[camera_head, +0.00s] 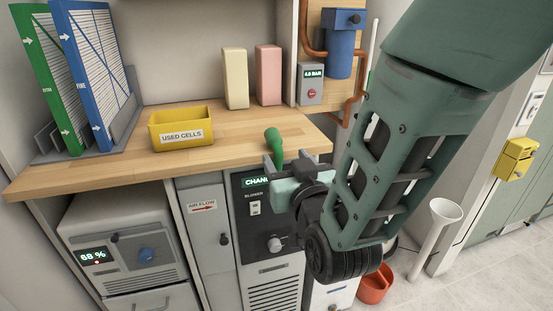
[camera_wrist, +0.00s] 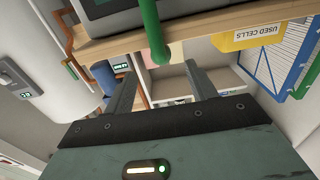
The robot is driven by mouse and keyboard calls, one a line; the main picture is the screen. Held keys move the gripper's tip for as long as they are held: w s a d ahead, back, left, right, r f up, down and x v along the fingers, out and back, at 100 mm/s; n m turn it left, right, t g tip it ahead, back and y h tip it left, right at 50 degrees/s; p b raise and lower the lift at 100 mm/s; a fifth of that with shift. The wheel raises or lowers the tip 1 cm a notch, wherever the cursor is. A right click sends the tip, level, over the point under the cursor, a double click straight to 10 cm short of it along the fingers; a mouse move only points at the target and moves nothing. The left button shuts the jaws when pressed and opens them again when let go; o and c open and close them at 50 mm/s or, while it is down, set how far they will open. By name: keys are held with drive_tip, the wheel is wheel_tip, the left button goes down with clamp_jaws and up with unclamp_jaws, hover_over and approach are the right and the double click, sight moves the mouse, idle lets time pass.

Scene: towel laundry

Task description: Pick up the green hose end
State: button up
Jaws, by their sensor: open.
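The green hose end (camera_head: 273,141) shows at the front edge of the wooden bench, just beyond my gripper (camera_head: 292,160). Its lower part is hidden behind the gripper in the head view. In the wrist view the green hose end (camera_wrist: 152,28) hangs in from the top edge, its rounded tip lined up between my two fingers. My gripper (camera_wrist: 161,82) is open and empty in the wrist view. I cannot tell how much gap is left between the hose end and the fingertips.
A yellow "USED CELLS" bin (camera_head: 182,130), filters in a rack (camera_head: 88,140), and cream (camera_head: 235,78) and pink (camera_head: 268,75) blocks stand on the wooden bench (camera_head: 225,146). A blower cabinet (camera_head: 270,265) is below. A red bucket (camera_head: 375,286) and white funnel (camera_head: 436,230) stand at right.

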sight(279, 147)
drive_tip(key=shift+p+x, duration=0.95)
drive_tip(key=shift+x, duration=2.85)
drive_tip(key=shift+r, duration=0.15)
drive_tip(key=c, duration=1.1)
